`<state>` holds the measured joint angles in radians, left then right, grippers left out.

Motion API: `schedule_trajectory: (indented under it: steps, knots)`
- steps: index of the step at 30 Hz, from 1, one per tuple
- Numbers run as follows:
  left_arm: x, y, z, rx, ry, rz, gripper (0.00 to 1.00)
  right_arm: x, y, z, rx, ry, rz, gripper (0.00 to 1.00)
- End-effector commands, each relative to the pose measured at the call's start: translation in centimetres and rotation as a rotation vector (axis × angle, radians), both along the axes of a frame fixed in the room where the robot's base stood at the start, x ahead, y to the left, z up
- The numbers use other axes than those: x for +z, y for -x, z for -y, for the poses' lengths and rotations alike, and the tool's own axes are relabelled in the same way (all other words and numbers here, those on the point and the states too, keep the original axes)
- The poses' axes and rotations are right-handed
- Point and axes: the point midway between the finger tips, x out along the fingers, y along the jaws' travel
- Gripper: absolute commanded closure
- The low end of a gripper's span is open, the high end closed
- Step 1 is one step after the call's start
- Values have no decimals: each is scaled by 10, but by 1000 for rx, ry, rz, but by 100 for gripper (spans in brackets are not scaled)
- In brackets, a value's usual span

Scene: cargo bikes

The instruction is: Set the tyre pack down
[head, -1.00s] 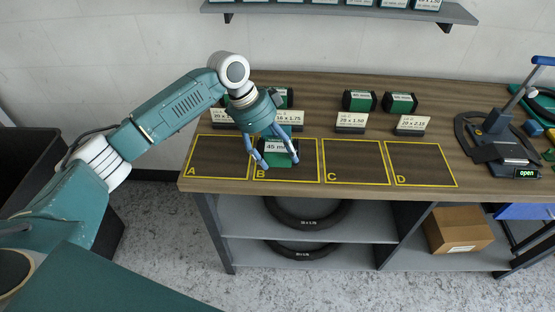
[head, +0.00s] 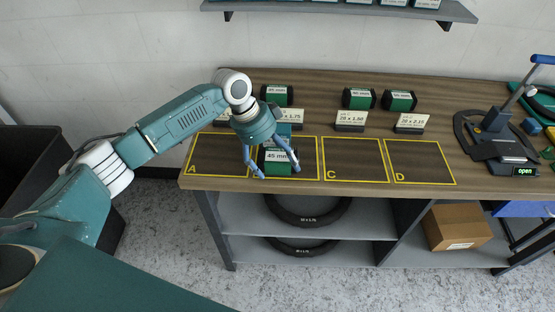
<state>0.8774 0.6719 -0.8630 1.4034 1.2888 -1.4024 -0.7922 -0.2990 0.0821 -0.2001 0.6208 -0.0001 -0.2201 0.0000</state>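The tyre pack (head: 277,157) is a dark green block with a white "45 mm" label. It is at bay B (head: 308,158), a yellow-outlined dark rectangle on the bench, and covers part of it. My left gripper (head: 279,171) reaches down over the pack, one blue finger at each side, shut on it. I cannot tell whether the pack's underside touches the bench. My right gripper is not in view.
Bays A (head: 221,154), C (head: 354,161) and D (head: 419,163) are empty. Behind stand size cards and other green packs (head: 400,101). A black clamp-like tool (head: 497,135) with a display reading "open" is at right. Tyres (head: 309,219) lie on the shelf below.

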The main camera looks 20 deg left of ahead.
Motion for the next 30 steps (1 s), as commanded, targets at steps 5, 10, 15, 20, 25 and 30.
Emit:
schedule_trajectory:
  steps: [5, 10, 15, 20, 25, 30]
  knots:
    - [4, 0, 0, 0, -1, 2, 16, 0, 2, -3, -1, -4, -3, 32]
    - [24, 1, -10, 2, 0, 4, 16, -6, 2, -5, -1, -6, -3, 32]
    - [59, 5, -24, 1, 0, 5, 16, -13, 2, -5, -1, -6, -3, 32]
    - [89, 9, -35, 2, 0, 4, 16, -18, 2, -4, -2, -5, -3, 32]
    - [108, 11, -42, 1, 0, 2, 16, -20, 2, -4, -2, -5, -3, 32]
    - [114, 13, -44, 0, 0, 0, 16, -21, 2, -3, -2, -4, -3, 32]
